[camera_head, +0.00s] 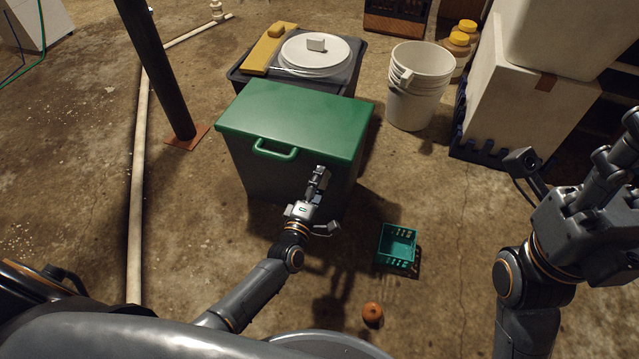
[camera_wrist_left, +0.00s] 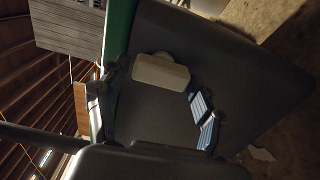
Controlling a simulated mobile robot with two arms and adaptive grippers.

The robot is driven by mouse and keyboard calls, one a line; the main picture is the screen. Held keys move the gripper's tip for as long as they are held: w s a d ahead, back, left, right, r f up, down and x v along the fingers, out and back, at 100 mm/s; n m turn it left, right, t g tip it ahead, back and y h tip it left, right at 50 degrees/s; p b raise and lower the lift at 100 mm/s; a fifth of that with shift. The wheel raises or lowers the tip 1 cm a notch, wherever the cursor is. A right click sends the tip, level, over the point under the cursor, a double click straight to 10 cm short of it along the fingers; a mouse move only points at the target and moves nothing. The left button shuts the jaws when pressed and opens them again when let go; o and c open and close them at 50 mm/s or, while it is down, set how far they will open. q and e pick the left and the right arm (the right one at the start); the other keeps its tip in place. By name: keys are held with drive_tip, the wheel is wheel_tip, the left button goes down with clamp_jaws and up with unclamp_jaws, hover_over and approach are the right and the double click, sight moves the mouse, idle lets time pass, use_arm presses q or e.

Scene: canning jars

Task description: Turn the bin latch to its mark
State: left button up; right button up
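The bin (camera_head: 262,170) is a dark grey box with a green lid (camera_head: 295,118) and a green front handle (camera_head: 275,151). My left gripper (camera_head: 319,176) is at the right part of the bin's front face, just below the lid. In the left wrist view, a pale blocky latch (camera_wrist_left: 160,72) sticks out from the dark bin wall. The left gripper's fingers (camera_wrist_left: 155,106) are spread apart, with the latch just beyond the gap; no contact is visible. I cannot make out the mark. My right gripper (camera_head: 612,145) is raised at the right edge, its fingers unclear.
A teal basket (camera_head: 397,246) and an orange-brown round object (camera_head: 372,313) are on the floor right of my left arm. White buckets (camera_head: 416,88) stand behind right. A dark post (camera_head: 160,70) and a pale pipe (camera_head: 137,190) are at left. White boxes (camera_head: 510,100) stand at right.

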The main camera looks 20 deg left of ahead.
use_arm(q)
drive_tip(key=shift+o, duration=0.2)
drive_tip(key=s, duration=1.2)
drive_tip(key=shift+a, duration=0.2)
